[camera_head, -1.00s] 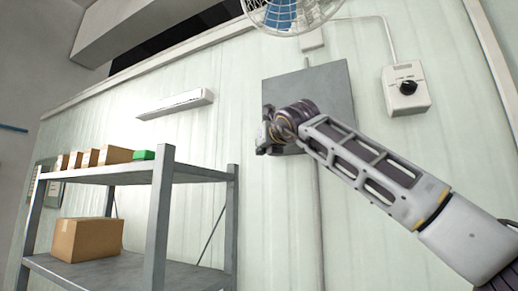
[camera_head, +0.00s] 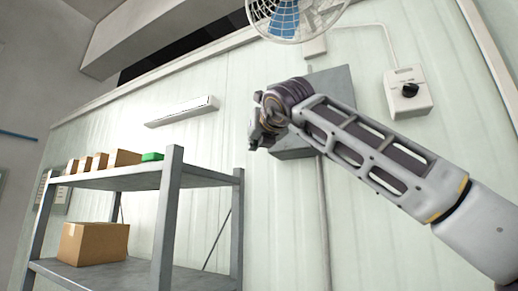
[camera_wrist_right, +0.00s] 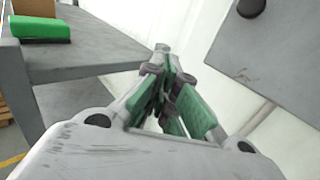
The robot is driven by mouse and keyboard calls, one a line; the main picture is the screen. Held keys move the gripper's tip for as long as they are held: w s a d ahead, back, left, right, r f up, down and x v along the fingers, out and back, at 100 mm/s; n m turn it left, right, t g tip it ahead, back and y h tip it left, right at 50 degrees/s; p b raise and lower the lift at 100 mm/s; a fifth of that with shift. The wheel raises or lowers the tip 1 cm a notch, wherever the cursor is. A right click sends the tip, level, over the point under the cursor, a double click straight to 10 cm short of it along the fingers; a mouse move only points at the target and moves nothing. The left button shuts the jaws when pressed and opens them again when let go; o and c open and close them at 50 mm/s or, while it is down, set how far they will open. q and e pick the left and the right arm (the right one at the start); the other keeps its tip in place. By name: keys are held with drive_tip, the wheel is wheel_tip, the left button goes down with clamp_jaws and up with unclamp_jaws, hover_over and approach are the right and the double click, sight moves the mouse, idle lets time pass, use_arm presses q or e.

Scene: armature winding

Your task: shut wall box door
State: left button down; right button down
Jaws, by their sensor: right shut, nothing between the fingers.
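The grey wall box (camera_head: 335,85) is on the pale wall in the head view, its left part largely hidden by my right arm. I cannot tell from this view how far its door stands open. In the right wrist view a flat grey panel (camera_wrist_right: 275,50) with a dark round knob fills the upper right. My right gripper (camera_head: 257,142) is at the lower left of the box in the head view. In the wrist view its green-padded fingers (camera_wrist_right: 163,55) are shut and empty, left of the panel's edge with a gap showing. My left gripper is out of view.
A grey shelf rack (camera_head: 168,215) stands at left, with cardboard boxes (camera_head: 95,243) and a green item (camera_head: 152,156). The rack also shows in the wrist view (camera_wrist_right: 85,50). A fan (camera_head: 290,18) hangs above the box. A switch box (camera_head: 408,92) is to its right.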

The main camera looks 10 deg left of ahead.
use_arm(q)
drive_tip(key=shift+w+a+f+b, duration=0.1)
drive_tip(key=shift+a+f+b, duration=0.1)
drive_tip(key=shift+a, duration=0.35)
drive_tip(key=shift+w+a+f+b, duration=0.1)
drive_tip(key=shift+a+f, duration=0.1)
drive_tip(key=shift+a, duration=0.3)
use_arm(e)
drive_tip(key=shift+s+a, duration=0.2)
drive_tip(key=shift+s, duration=0.35)
drive_tip(key=shift+s+a, duration=0.2)
drive_tip(key=shift+s, duration=0.35)
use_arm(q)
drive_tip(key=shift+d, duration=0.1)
